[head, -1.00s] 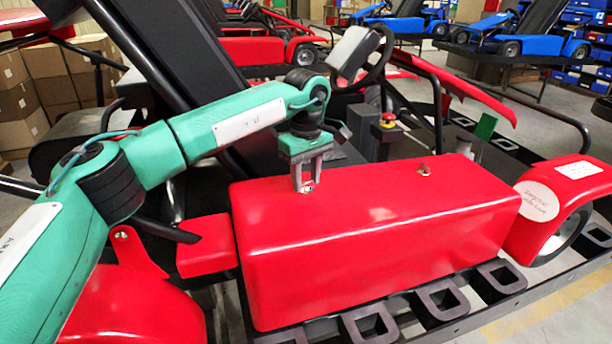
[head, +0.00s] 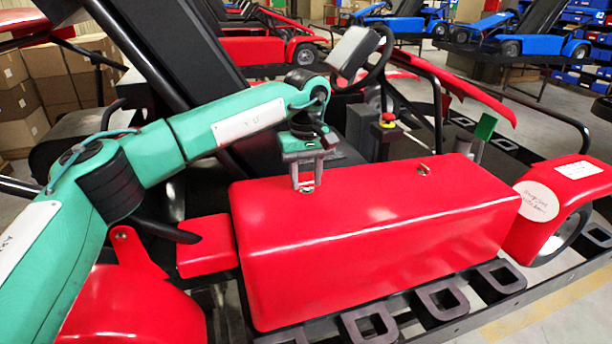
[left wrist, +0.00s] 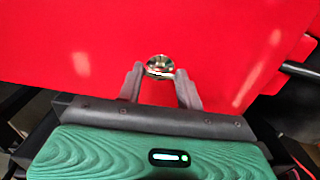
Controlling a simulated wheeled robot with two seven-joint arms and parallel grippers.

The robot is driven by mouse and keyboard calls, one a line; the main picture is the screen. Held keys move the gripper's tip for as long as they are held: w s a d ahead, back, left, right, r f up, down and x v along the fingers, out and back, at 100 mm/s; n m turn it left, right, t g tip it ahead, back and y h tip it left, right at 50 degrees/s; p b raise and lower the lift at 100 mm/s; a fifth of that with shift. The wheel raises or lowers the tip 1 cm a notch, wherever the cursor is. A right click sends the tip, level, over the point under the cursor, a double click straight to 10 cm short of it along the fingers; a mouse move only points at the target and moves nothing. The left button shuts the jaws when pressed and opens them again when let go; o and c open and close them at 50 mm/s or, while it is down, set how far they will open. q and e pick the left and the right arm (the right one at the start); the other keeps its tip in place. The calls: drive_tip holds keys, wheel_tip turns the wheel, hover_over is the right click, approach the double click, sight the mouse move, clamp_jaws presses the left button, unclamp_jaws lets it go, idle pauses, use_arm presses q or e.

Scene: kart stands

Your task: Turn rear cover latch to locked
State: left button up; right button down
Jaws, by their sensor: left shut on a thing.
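The red cover (head: 380,240) is a long box on the kart's side, with two small metal latches on its top. My left gripper (head: 306,187) points down onto the latch (head: 307,189) near the cover's left end, and its fingers are shut on it. In the left wrist view this latch (left wrist: 159,66) is a shiny round piece between the tips of my left gripper (left wrist: 160,75). The fingers partly hide it in the head view, so its exact turn is hard to read. The other latch (head: 424,169) stands free farther right. My right gripper is not in view.
A steering wheel (head: 372,60) and a red emergency button (head: 388,118) stand behind the cover. A black frame with square openings (head: 440,300) runs along the front. Cardboard boxes (head: 22,105) are at the far left. The space above the cover's right part is clear.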

sight(307, 182)
use_arm(q)
drive_tip(key=o, duration=1)
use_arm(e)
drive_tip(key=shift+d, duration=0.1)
use_arm(q)
drive_tip(key=shift+r, duration=0.1)
drive_tip(key=shift+r, duration=0.25)
wheel_tip(307, 182, up, 13)
drive_tip(key=shift+r+b, duration=0.1)
drive_tip(key=shift+b, duration=0.8)
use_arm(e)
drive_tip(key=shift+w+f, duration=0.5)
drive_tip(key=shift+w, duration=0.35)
